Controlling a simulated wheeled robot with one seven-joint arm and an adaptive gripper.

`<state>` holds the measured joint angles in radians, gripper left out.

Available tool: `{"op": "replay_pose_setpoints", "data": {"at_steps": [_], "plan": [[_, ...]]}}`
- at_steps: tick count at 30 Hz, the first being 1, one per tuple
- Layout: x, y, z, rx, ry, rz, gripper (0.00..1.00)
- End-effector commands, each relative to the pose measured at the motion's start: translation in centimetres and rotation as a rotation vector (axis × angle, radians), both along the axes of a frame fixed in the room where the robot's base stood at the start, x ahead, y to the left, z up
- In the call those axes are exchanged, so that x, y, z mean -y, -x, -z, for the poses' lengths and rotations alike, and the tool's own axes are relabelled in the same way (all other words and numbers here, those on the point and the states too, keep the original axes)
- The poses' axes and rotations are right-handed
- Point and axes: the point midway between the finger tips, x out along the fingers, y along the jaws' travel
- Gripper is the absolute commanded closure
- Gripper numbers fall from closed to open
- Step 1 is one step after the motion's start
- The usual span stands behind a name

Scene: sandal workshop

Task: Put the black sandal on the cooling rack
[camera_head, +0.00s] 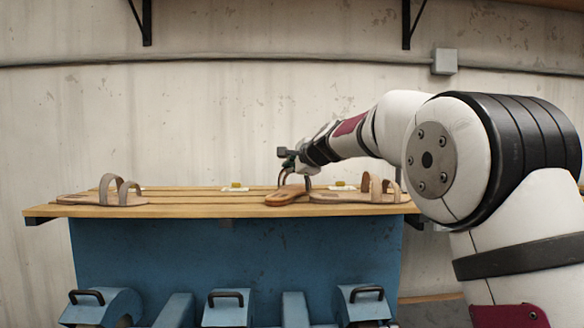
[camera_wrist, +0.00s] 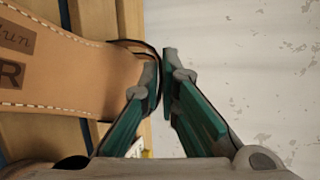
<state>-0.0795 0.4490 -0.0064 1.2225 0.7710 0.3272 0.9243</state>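The black sandal (camera_head: 287,195) has a tan stitched sole and a dark strap. It lies at or just above the slatted wooden rack (camera_head: 180,211), right of the middle; I cannot tell whether it bears its weight there. In the wrist view its sole (camera_wrist: 60,75), with "R" and other lettering, fills the left side. My gripper (camera_head: 286,172) is at its strap. In the wrist view the strap (camera_wrist: 125,43) runs between the nearly closed fingertips (camera_wrist: 161,58), and my gripper appears shut on it. The strap's lower part is partly hidden by a finger.
A sandal with beige straps (camera_head: 107,196) lies at the rack's left. Another beige sandal (camera_head: 355,194) lies close right of the black one. Small yellow-topped pieces (camera_head: 236,187) sit along the back. Blue handled housings (camera_head: 228,310) stand in front. The rack's left-middle is clear.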

Motion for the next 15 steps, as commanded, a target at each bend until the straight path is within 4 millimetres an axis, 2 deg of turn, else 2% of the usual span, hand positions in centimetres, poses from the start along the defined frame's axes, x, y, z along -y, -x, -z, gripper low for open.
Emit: {"op": "replay_pose_setpoints", "data": {"at_steps": [3, 6, 15], "plan": [[-0.04, 0.00, -0.06, 0.001, 0.000, -0.001, 1.00], [-0.04, -0.01, 0.06, -0.001, 0.001, -0.001, 0.75], [-0.01, 0.03, 0.01, -0.001, 0.001, 0.000, 0.75]]}}
